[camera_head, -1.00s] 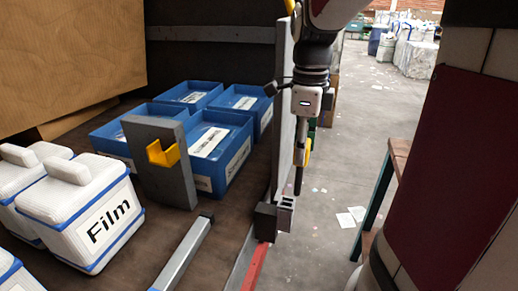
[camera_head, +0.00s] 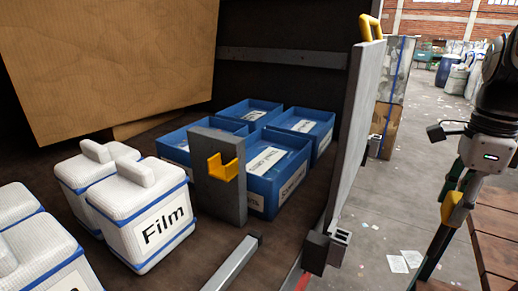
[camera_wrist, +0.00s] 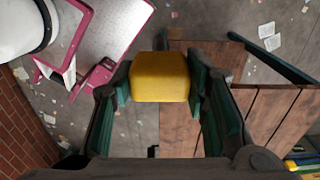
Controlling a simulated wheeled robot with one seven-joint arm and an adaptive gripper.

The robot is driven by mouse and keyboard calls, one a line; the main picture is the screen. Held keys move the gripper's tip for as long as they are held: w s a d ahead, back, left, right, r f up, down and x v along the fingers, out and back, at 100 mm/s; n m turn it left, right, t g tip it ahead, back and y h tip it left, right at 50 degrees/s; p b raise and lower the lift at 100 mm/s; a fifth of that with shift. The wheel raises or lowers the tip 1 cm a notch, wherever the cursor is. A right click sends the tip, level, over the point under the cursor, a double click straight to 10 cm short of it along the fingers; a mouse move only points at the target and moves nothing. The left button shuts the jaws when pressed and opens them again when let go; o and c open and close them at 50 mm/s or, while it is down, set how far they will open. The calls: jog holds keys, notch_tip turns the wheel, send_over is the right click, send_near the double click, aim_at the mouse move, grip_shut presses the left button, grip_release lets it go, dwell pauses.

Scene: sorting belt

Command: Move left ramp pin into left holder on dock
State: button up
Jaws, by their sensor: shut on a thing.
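My gripper (camera_head: 456,192) is at the right of the head view, to the right of the upright grey panel and apart from it. It is shut on a yellow block, which I take to be the head of the left ramp pin (camera_wrist: 160,77). In the wrist view the block sits squarely between the two green-padded fingers. A dark rod-like shape hangs below the yellow in the head view; its lower end is cut off. A yellow open-topped bracket (camera_head: 222,167) on a grey post (camera_head: 219,201) may be a holder; it looks empty. I cannot tell whether it is the left one.
A grey panel (camera_head: 352,125) with a yellow handle (camera_head: 371,27) stands between my gripper and the bed. Blue crates (camera_head: 263,190) and white Film boxes (camera_head: 150,217) stand on the bed. A brown slatted wooden surface (camera_head: 490,215) lies below my arm. Open floor lies beyond.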

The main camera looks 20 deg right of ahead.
dwell(0.3)
notch_tip(320, 180, up, 11)
jog(key=p, duration=0.7)
jog(key=shift+s+f, duration=0.1)
jog(key=shift+f, duration=0.1)
jog(key=shift+r+p, duration=0.3)
jog(key=shift+r, duration=0.4)
